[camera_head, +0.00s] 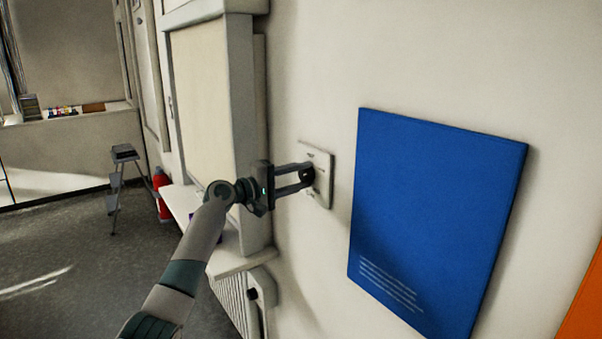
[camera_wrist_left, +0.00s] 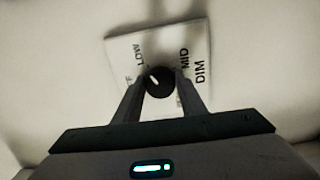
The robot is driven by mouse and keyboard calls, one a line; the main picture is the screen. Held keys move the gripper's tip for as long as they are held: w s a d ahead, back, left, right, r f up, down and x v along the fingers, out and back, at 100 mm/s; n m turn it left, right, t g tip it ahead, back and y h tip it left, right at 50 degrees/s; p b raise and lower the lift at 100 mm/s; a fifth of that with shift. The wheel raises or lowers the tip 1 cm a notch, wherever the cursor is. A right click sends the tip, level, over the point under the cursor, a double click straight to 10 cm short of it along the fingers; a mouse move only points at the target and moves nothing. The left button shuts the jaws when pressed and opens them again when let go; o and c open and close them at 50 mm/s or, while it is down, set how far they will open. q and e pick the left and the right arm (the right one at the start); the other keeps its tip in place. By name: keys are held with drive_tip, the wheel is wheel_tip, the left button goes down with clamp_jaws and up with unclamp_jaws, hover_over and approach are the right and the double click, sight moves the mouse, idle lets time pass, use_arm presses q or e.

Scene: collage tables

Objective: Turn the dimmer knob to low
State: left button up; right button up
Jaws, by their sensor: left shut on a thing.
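The dimmer knob (camera_wrist_left: 158,84) is a round black knob with a white pointer mark, on a white wall plate (camera_head: 319,160). In the left wrist view the plate (camera_wrist_left: 196,35) carries the words LOW, MID and DIM. The pointer mark slants toward the LOW side of the plate; I cannot tell its exact setting. My left gripper (camera_head: 306,174) reaches the plate from the left. In the wrist view its two fingers (camera_wrist_left: 158,90) are shut on the knob, one on each side. Part of the plate's lettering is hidden behind the fingers. My right gripper is not in view.
A blue panel (camera_head: 430,215) hangs on the wall right of the plate. A cream cabinet or window frame (camera_head: 213,100) and a white ledge stand left of it. A step stool (camera_head: 122,155) and a red extinguisher (camera_head: 162,190) stand farther back. The wall around the plate is clear.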

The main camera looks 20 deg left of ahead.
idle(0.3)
use_arm(q)
drive_tip(key=o, duration=1)
drive_tip(key=shift+s+a+f, duration=0.1)
drive_tip(key=shift+s+a, duration=0.2)
drive_tip(key=shift+b+v, duration=3.35)
drive_tip(key=shift+v, duration=4.95)
